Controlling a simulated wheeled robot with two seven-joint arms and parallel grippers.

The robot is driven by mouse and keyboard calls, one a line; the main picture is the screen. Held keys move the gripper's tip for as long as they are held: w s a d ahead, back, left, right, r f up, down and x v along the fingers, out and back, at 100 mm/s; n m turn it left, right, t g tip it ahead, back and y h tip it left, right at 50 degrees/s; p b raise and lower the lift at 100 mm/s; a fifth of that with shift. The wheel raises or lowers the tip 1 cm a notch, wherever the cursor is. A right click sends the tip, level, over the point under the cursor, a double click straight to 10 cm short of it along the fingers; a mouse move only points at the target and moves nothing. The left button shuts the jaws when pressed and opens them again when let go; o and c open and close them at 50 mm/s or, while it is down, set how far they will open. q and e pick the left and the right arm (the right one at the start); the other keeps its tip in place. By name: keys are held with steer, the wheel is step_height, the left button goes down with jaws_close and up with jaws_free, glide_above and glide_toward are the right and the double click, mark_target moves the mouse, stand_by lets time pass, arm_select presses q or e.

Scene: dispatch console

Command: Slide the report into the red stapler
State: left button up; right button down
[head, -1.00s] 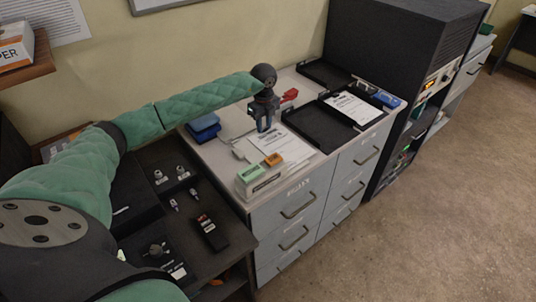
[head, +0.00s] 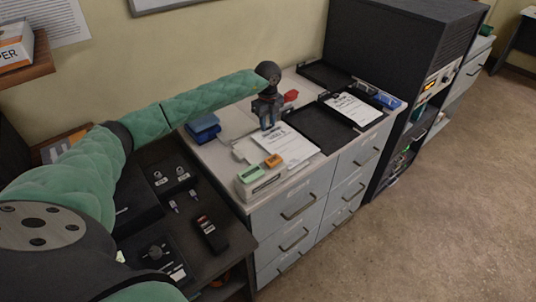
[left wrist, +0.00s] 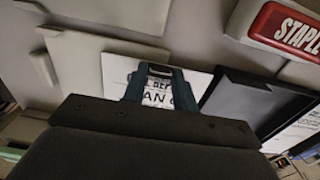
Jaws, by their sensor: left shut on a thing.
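The report (head: 288,150), a white printed sheet, lies low over the countertop, in front of my left gripper (head: 269,124). My left gripper is shut on the report's edge. In the left wrist view the fingers (left wrist: 156,76) hide part of the report (left wrist: 196,82), and print shows between them. In the left wrist view the stapler (left wrist: 287,30) is at the upper right, apart from the report. My right gripper is not in view.
A black tray (head: 305,122) and a clipped sheet (head: 352,108) lie right of the report. A blue object (head: 203,127) stands at the counter's left. A small box with green and orange tabs (head: 262,178) sits at the front edge. A pale flat piece (left wrist: 80,66) lies beside the report.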

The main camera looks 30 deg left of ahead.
arm_select(q)
steer(key=shift+r+p, duration=1.2)
steer(key=shift+r, duration=2.3)
